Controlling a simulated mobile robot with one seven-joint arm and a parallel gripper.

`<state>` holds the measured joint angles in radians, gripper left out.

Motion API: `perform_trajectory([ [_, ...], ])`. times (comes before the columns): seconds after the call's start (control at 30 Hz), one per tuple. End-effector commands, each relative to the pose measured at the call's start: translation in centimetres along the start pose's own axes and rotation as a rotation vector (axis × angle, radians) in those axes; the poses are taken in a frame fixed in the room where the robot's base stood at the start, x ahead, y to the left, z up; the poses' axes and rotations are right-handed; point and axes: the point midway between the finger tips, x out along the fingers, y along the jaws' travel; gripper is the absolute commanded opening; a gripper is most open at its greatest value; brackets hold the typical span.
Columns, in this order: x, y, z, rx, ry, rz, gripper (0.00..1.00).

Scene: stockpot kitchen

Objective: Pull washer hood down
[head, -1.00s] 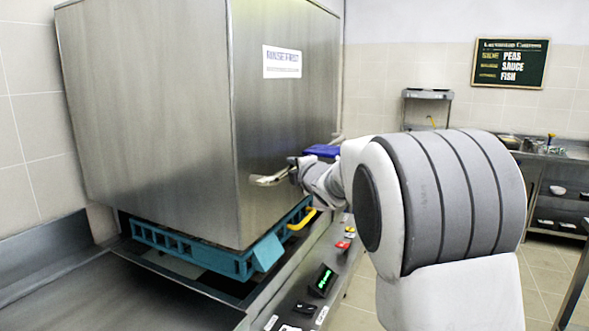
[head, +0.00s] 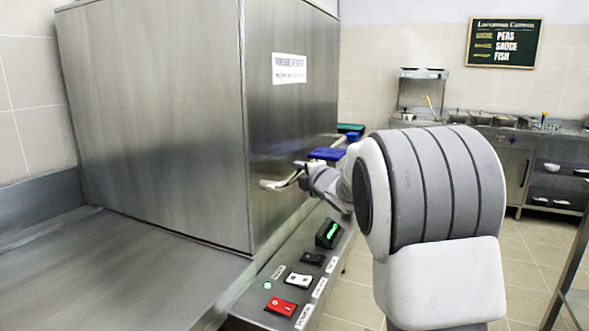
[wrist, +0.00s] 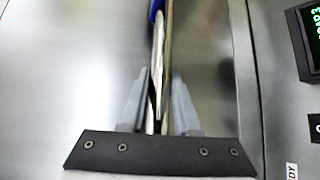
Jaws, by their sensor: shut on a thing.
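The washer hood (head: 165,125) is a large steel box at the left of the head view. Its lower edge now meets the steel counter, and no rack shows beneath it. A bar handle (head: 277,184) sticks out from its front face, low down. My gripper (head: 303,177) is at the handle's right part. In the wrist view the handle (wrist: 159,60) runs between the two fingers of my gripper (wrist: 157,108), which are shut on it. My arm hides part of what lies behind it.
A control panel (head: 290,283) with a red switch, a white switch and a green-lit display runs below the hood's front. A steel counter (head: 110,265) lies at the left. Blue (head: 326,153) and green (head: 350,128) items stand beyond the handle. Open tiled floor is at the right.

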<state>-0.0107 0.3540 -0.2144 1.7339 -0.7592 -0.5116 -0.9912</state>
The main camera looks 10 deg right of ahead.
Motion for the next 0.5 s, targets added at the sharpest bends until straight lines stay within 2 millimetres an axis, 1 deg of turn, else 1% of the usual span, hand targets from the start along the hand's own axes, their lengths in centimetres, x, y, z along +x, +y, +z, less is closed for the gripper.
perform_trajectory([
  [0.03,0.03,-0.53,0.13,0.001,-0.001,-0.001,0.0],
  [0.1,0.03,-0.76,0.28,0.001,-0.001,-0.001,0.0],
  [0.5,0.06,-1.28,0.33,0.0,0.001,-0.006,0.0],
])
